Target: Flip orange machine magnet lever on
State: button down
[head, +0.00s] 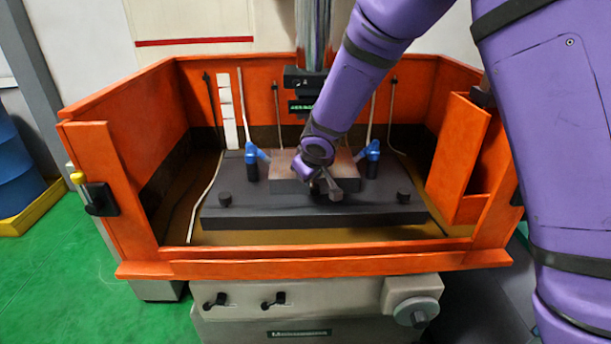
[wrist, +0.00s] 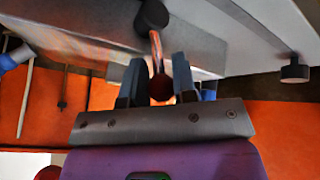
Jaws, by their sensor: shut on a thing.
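The orange machine (head: 318,268) is an open-fronted orange tank with a dark, flat magnet base (head: 270,212) inside. In the wrist view, the magnet lever (wrist: 156,50) runs from a round dark pivot (wrist: 152,14) to a dark red ball knob (wrist: 161,88). My gripper (wrist: 158,62) has a dark finger on each side of the lever, near its knob, and is shut on it. In the head view my gripper (head: 329,187) is low over the front middle of the magnet base. The lever is hidden there by my gripper and arm.
A grey block (head: 285,172) lies on the base, behind my gripper. Blue-jointed nozzles (head: 252,155) (head: 372,152) stand at either side. Black knobs (head: 225,199) (head: 403,197) sit near the base's front corners. An orange box (head: 462,165) stands inside the tank at right.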

jog(key=shift+s+d+f+y, duration=0.2)
jog(key=shift+d+y, duration=0.3)
jog(key=shift+d, duration=0.05)
dwell(0.4)
jog(key=c, duration=1)
grip_release()
jog(key=shift+r, duration=0.1)
jog(key=shift+r+y, duration=0.1)
jog(key=shift+y, duration=0.2)
jog(key=shift+w, duration=0.1)
jog(key=shift+s+d+r, duration=0.1)
jog(key=shift+s+r, duration=0.1)
jog(key=shift+r, duration=0.25)
jog(key=v, duration=0.9)
jog(key=shift+s+r, duration=0.25)
jog(key=shift+s, duration=0.05)
